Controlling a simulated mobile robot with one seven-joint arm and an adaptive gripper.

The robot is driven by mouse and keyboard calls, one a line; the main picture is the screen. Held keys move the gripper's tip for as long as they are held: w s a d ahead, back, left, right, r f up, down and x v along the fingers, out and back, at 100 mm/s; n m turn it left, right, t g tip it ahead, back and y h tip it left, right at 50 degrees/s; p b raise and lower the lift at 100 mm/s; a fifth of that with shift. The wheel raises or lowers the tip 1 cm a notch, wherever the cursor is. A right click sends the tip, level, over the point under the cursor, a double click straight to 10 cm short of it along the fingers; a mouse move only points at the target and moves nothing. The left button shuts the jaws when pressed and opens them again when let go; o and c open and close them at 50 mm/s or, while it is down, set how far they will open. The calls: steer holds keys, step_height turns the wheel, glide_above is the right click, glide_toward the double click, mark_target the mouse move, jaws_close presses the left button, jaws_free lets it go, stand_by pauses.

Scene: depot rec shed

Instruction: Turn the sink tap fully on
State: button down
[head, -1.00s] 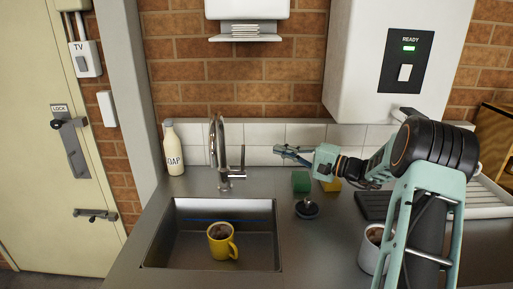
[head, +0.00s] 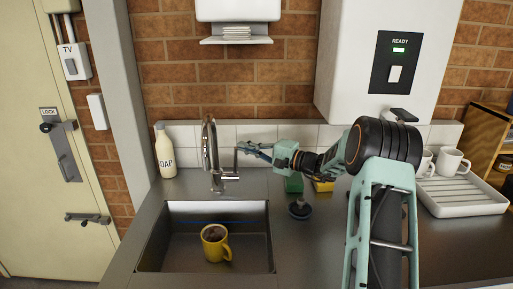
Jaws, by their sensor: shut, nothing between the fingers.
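The chrome sink tap (head: 209,145) stands behind the steel sink (head: 165,235), with a tall curved spout. Its upright lever (head: 236,163) is on the right side of the tap body. My gripper (head: 244,149) comes in from the right with its fingers shut and empty. The fingertips are at the top of the lever in the picture; I cannot tell whether they touch it. No water stream shows under the spout.
A yellow mug (head: 213,249) with dark contents stands in the sink. A soap bottle (head: 164,155) is left of the tap. A white drainer (head: 470,206) is at right.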

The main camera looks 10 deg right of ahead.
steer(key=shift+s+a+r, duration=0.1)
steer(key=shift+s+a, duration=0.1)
steer(key=shift+s, duration=0.55)
steer(key=shift+s+a+r, duration=0.1)
steer(key=shift+s+a, duration=0.1)
steer(key=shift+s, duration=0.5)
steer(key=shift+f, duration=0.15)
